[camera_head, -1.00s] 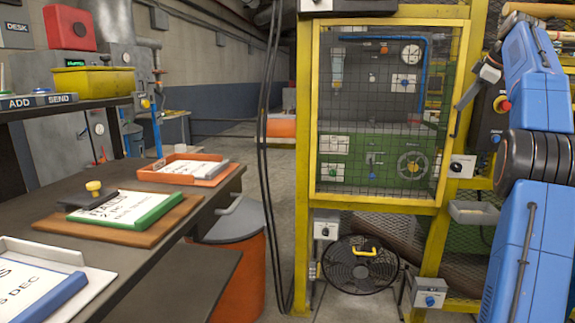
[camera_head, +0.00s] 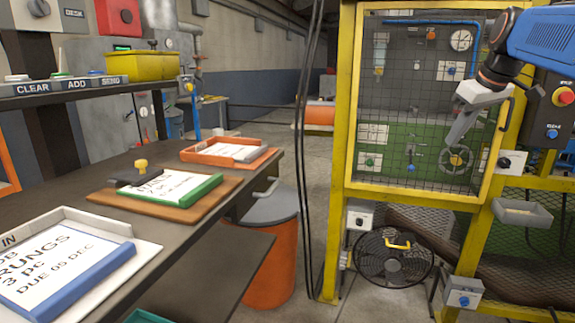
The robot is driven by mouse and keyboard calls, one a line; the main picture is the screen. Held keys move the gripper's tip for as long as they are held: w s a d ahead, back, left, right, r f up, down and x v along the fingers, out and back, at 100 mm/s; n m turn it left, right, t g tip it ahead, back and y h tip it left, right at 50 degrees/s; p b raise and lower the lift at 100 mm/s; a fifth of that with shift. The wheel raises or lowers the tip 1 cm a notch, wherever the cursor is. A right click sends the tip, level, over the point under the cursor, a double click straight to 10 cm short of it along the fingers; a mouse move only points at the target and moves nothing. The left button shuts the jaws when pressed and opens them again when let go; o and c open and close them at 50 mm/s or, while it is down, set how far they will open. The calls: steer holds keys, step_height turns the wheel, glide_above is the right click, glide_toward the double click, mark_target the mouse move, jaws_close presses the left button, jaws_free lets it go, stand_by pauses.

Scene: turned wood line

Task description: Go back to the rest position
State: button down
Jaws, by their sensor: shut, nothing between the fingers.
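My gripper (camera_head: 455,143) hangs at the upper right, at the end of my blue arm. Its grey fingers point down and to the left, and they are shut with nothing between them. It is in front of the right part of the yellow-framed mesh door (camera_head: 345,100). I cannot tell how far the fingertips are from the mesh.
A dark bench (camera_head: 140,226) at left bears several trays and papers. An orange bin (camera_head: 272,262) stands beside it. A black fan (camera_head: 393,258) is on the floor below the door. Dark cables (camera_head: 303,150) hang left of the frame. Open floor shows beyond.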

steer(key=s+a+f+m, duration=0.1)
steer(key=s+a+f, duration=0.3)
steer(key=s+f, duration=0.6)
steer(key=s+a+f+m, duration=0.2)
steer(key=s+a+f, duration=0.2)
steer(key=s+f, duration=0.5)
steer(key=s+a+f+m, duration=0.1)
steer(key=s+a+f, duration=0.4)
steer(key=s+f, duration=0.5)
step_height(320, 180, down, 2)
steer(key=shift+s+f+g+h, duration=0.1)
steer(key=shift+s+g+h, duration=0.2)
steer(key=shift+s+g, duration=0.1)
steer(key=shift+a, duration=0.1)
